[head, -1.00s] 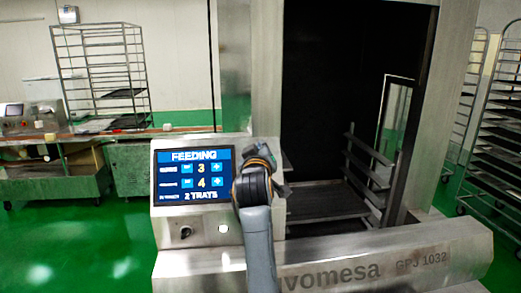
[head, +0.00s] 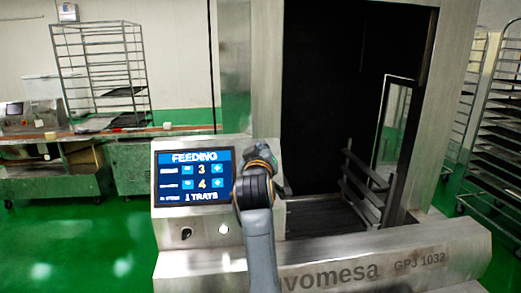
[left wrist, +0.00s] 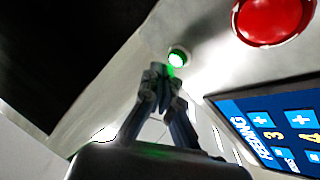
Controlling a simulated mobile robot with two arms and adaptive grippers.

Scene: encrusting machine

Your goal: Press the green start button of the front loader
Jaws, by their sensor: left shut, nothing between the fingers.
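The front loader's green start button (left wrist: 177,58) glows bright green in the left wrist view, set in the pale metal panel. In the head view it is hidden behind my left arm and gripper. My left gripper (left wrist: 158,75) is shut and empty, its fingertips close beside and just below the button; I cannot tell whether they touch it. In the head view the left gripper (head: 260,153) is at the right edge of the loader's control panel. The blue screen (head: 193,177) reads FEEDING, 3, 4 and 1 TRAYS. My right gripper is in neither view.
A large red button (left wrist: 272,20) is near the green one. A dark knob (head: 186,233) and a white round button (head: 223,229) are below the screen. The dark loader opening (head: 330,120) is to the right. Tray racks (head: 497,130) stand at the far right.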

